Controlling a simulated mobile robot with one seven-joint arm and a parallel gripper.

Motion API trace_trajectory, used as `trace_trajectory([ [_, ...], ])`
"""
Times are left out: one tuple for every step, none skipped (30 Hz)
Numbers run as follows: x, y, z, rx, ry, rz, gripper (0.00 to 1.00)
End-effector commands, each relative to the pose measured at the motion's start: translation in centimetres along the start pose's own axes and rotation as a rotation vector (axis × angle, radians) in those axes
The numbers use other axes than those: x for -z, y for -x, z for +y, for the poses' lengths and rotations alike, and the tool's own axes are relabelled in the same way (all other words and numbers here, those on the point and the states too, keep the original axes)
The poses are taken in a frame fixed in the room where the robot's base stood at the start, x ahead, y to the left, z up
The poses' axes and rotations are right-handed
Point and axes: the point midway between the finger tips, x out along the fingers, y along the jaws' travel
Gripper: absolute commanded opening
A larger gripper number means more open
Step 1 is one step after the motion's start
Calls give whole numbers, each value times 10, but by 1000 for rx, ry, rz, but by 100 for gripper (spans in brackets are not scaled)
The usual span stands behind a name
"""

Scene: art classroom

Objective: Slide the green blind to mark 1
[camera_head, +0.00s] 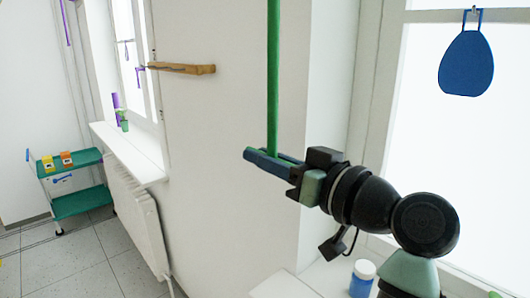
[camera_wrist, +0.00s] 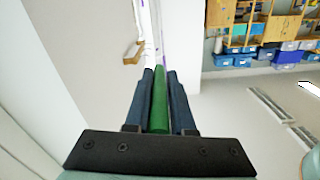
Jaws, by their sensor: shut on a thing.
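A narrow green bar, the visible part of the green blind (camera_head: 273,75), hangs straight down from the top edge of the head view in front of the white wall. Its upper end is out of view. My gripper (camera_head: 267,158) reaches left from the arm and is shut around the bar's lower end. In the wrist view the green blind (camera_wrist: 159,98) lies between the two dark blue fingers of my gripper (camera_wrist: 160,88). No numbered mark can be made out in either view.
A wooden bracket (camera_head: 181,68) sticks out from the wall at left. A radiator (camera_head: 135,215) and a green trolley (camera_head: 80,203) stand at left.

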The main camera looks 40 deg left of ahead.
Motion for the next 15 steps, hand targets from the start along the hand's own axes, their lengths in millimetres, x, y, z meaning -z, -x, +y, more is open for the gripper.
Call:
trace_trajectory([
  [-14,1,4,-5,-4,-3,0],
  [-17,1,5,-4,-4,-3,0],
  [-21,1,6,-4,-3,-3,0],
  [-23,1,6,-4,-3,-3,0],
  [-25,1,6,-4,-3,-3,0],
  [-27,1,6,-3,-3,-3,0],
  [-28,1,7,-3,-3,-3,0],
  [-29,1,7,-3,-3,-3,0],
  [-30,1,7,-3,-3,-3,0],
  [-30,1,7,-3,-4,-3,0],
  [-30,1,7,-3,-4,-3,0],
  [-30,1,7,-3,-4,-3,0],
  [-30,1,7,-3,-4,-3,0],
  [-30,1,7,-3,-4,-2,0],
  [-30,1,7,-3,-4,-2,0],
])
